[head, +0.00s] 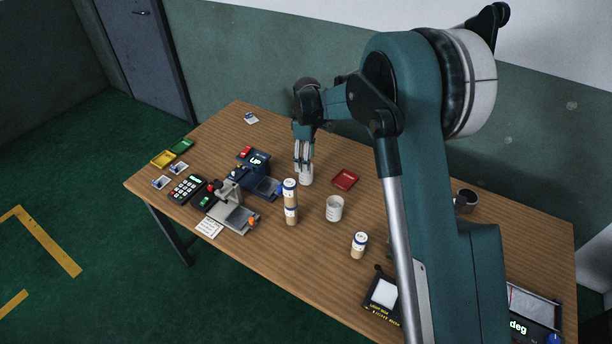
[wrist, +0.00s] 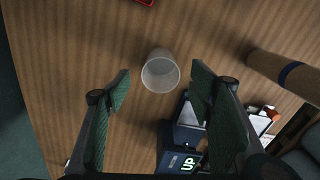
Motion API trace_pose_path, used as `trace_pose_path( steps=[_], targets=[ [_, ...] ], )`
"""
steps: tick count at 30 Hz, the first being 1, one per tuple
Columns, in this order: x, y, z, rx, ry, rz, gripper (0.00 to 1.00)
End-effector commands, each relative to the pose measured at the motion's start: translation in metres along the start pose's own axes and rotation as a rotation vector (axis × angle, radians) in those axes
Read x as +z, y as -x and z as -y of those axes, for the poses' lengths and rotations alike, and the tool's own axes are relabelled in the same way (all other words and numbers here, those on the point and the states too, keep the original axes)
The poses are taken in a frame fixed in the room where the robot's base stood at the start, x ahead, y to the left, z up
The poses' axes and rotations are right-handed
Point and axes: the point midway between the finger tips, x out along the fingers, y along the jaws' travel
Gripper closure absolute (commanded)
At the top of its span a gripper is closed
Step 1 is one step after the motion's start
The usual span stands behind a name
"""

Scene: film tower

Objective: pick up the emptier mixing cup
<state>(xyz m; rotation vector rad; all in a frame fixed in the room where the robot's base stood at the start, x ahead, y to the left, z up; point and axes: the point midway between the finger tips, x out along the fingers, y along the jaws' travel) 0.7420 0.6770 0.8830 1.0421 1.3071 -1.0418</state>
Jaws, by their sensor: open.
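A pale, translucent mixing cup (head: 306,180) stands upright on the table under my gripper (head: 304,160) in the head view. In the wrist view this cup (wrist: 160,71) sits between and slightly beyond the two open green-padded fingers, with a clear gap on both sides. No contents are clearly visible in it. A second, whitish mixing cup (head: 335,209) with faint markings stands nearer the camera and to the right; how full it is I cannot tell. My gripper is open, empty and points down.
A blue device (head: 254,178) reading "UP" is left of the cup. A red tray (head: 345,180) lies to the right. Another canister (head: 359,245) stands nearer.

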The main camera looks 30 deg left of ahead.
Motion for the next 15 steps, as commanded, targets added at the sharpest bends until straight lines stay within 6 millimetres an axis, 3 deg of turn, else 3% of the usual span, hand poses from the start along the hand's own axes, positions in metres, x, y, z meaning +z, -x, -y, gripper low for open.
trace_pose_path(
  steps=[15],
  targets=[
    [-0.003,-0.048,0.001,0.000,0.000,0.000,0.46]
  ],
)
